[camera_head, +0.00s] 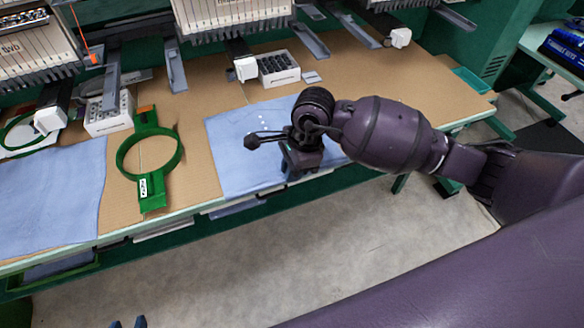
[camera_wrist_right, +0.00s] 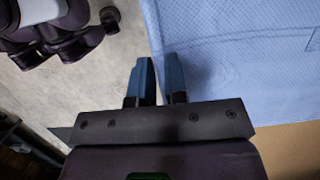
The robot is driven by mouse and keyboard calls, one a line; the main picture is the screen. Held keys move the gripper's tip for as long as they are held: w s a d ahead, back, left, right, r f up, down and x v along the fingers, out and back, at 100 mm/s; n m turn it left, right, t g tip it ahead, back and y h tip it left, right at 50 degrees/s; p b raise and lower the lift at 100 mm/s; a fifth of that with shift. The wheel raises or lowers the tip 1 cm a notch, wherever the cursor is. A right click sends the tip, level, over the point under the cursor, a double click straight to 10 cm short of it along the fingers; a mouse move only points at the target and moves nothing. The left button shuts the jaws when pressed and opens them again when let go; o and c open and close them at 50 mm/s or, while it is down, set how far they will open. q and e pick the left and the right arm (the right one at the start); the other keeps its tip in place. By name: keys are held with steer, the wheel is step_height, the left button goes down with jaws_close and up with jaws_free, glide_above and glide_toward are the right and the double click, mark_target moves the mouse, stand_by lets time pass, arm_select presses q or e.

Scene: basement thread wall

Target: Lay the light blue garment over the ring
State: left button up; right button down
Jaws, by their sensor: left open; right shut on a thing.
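A light blue garment (camera_head: 232,138) lies flat on the brown tabletop, partly hidden under my right arm. My right gripper (camera_head: 291,172) is over its front right part, at the table's front edge. In the right wrist view the two blue fingers (camera_wrist_right: 161,78) are at the garment's edge (camera_wrist_right: 235,60), shut on it; the pinch itself is hard to see. A green ring (camera_head: 179,150) with a labelled tab lies on the table left of this garment, with a clear gap between them.
Another light blue cloth (camera_head: 50,195) lies left of the ring. Embroidery machine heads (camera_head: 225,12) and metal arms overhang the back. A white bobbin tray (camera_head: 278,68) stands behind the garment; another tray (camera_head: 108,118) is behind the ring. The floor (camera_head: 240,265) in front is clear.

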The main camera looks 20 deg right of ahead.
steer(key=c, duration=1.1)
jaws_free()
steer(key=p+v, duration=0.1)
steer(key=v, duration=0.9)
steer(key=shift+d+r, duration=0.1)
steer(key=shift+r, duration=0.3)
steer(key=shift+s, duration=0.1)
